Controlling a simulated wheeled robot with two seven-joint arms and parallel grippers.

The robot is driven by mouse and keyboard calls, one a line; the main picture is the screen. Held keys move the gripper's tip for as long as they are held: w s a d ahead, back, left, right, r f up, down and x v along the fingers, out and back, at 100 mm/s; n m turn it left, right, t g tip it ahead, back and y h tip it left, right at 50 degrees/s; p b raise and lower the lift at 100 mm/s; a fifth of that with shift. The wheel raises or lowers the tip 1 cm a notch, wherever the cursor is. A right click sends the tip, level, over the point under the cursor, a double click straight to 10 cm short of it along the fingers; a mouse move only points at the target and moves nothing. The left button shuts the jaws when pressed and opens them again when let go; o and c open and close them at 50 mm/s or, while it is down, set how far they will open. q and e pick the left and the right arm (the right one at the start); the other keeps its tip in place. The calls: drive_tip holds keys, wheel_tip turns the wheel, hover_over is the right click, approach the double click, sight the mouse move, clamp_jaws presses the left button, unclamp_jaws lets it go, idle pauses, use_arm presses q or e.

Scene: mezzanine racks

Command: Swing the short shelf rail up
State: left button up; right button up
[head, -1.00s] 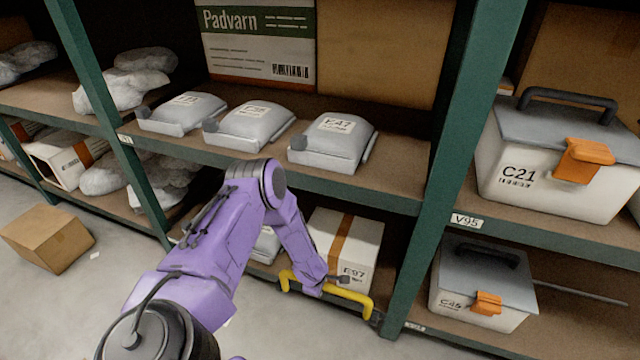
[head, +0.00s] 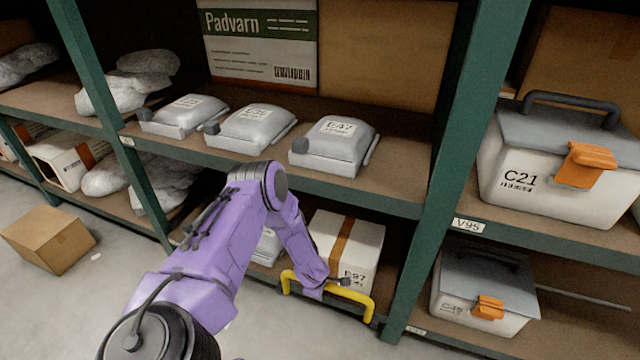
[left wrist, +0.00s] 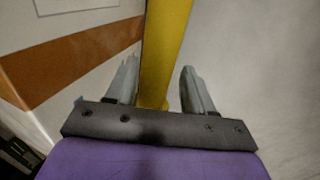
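The short shelf rail (head: 329,288) is a yellow bar with bent ends. It sits at the front edge of the lower shelf, in front of a white box (head: 357,239) with a brown stripe. My left gripper (head: 340,284) is at the rail, at the end of the purple arm. In the left wrist view the yellow rail (left wrist: 163,45) runs between the two grey fingers (left wrist: 159,68). The left finger is close beside it, and a gap shows at the right finger, so the gripper is open around the rail. My right gripper is not in view.
Grey packs (head: 333,147) stand on the shelf above the arm. A green upright (head: 449,165) stands right of the rail, with lidded bins (head: 520,180) beyond. A cardboard box (head: 48,240) lies on the floor at left. The floor in front is clear.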

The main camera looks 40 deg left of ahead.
use_arm(q)
drive_tip(key=p+v, duration=0.3)
drive_tip(key=v, duration=0.7)
drive_tip(key=shift+r+p, duration=0.15)
drive_tip(key=shift+p, duration=0.25)
drive_tip(key=shift+s, duration=0.1)
